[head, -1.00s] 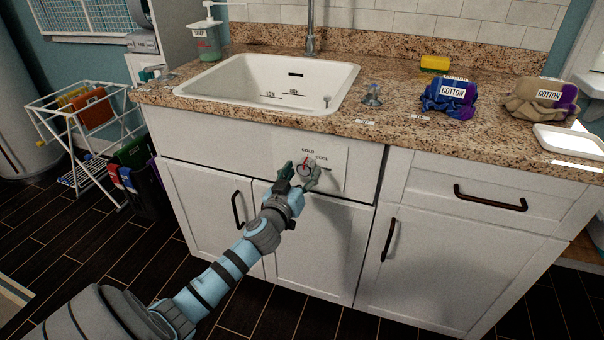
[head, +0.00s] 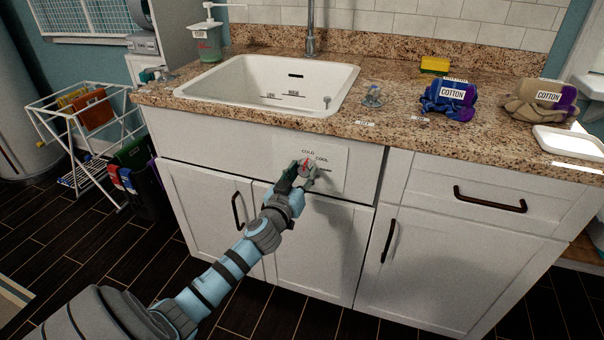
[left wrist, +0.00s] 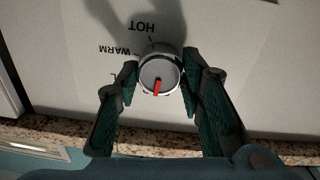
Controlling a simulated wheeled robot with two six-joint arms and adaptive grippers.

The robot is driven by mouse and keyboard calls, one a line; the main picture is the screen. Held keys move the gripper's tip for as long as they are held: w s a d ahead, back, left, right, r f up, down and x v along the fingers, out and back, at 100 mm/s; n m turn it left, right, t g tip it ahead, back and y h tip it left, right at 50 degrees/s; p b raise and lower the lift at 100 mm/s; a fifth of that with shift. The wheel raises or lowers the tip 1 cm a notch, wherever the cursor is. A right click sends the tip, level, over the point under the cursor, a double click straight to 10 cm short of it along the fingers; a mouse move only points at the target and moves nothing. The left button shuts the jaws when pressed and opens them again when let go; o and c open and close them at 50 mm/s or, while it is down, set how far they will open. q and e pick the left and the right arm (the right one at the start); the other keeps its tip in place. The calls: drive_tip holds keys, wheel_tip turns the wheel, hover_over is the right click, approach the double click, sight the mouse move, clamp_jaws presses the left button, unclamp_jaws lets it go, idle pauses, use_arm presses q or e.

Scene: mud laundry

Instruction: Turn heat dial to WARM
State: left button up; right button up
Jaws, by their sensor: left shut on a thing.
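The heat dial (head: 307,170) is a round silver knob on a white panel (head: 335,165) on the cabinet front below the sink. COLD and COOL labels show above it in the head view. In the left wrist view, which is upside down, the dial (left wrist: 160,70) has a red pointer facing down, away from HOT (left wrist: 143,27) and WARM (left wrist: 128,50). The COLD label is hidden there. My left gripper (head: 303,173) is shut on the dial, with one green finger on each side of its rim. My right gripper is not in view.
The granite counter (head: 400,125) overhangs just above the panel. A cabinet handle (head: 238,210) is left of my arm; another (head: 389,240) and a drawer handle (head: 490,198) are to the right. The sink (head: 268,85) is above. Cotton bundles lie on the counter.

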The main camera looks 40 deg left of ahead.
use_arm(q)
drive_tip(key=m+p, duration=0.1)
drive_tip(key=m, duration=0.2)
drive_tip(key=shift+m, duration=0.3)
drive_tip(key=shift+r+m, duration=0.1)
drive_tip(key=shift+m, duration=0.4)
drive_tip(key=m+p, duration=0.1)
drive_tip(key=m, duration=0.2)
drive_tip(key=shift+m, duration=0.3)
drive_tip(key=shift+m+p, duration=0.5)
drive_tip(key=shift+m, duration=1.2)
drive_tip(key=m, duration=0.2)
drive_tip(key=m+p, duration=0.1)
drive_tip(key=m, duration=0.1)
drive_tip(key=shift+d+g+y+p, duration=0.1)
drive_tip(key=shift+g+y+p, duration=0.2)
drive_tip(key=shift+m, duration=1.5)
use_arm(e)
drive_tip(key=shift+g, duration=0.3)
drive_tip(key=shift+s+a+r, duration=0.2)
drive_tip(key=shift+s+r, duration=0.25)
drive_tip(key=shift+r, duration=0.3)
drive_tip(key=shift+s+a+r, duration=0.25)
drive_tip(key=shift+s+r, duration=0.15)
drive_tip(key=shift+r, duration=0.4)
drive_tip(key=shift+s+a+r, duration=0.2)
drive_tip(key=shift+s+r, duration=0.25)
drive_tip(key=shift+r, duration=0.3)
